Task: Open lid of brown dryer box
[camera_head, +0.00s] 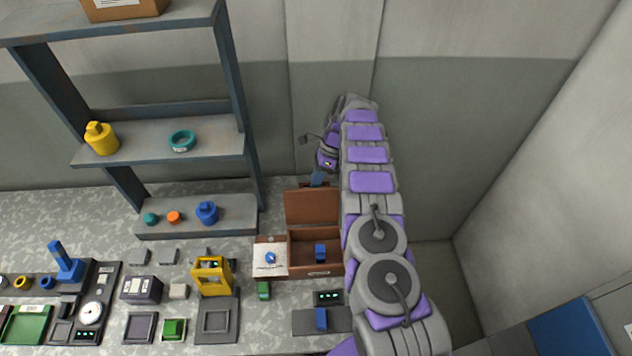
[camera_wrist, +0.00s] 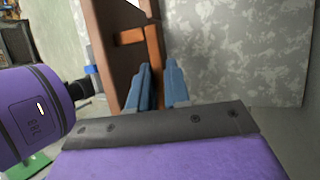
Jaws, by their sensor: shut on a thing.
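The brown dryer box (camera_head: 292,262) stands on the bench in the head view. Its lid (camera_head: 312,206) is raised and stands about upright at the back, so the inside shows. A small blue block (camera_head: 320,251) lies inside. My gripper (camera_head: 318,180) is at the lid's top edge, its blue fingers pointing down. In the wrist view the gripper (camera_wrist: 160,85) has one blue finger on each side of the brown lid's edge (camera_wrist: 154,58) and is shut on it. My arm passes close along the box's right side and may hide part of it.
A yellow device (camera_head: 211,276) stands further left. A grey shelf (camera_head: 190,215) with several small parts rises behind. A small display (camera_head: 328,298) and a blue block sit in front. The wall is close behind.

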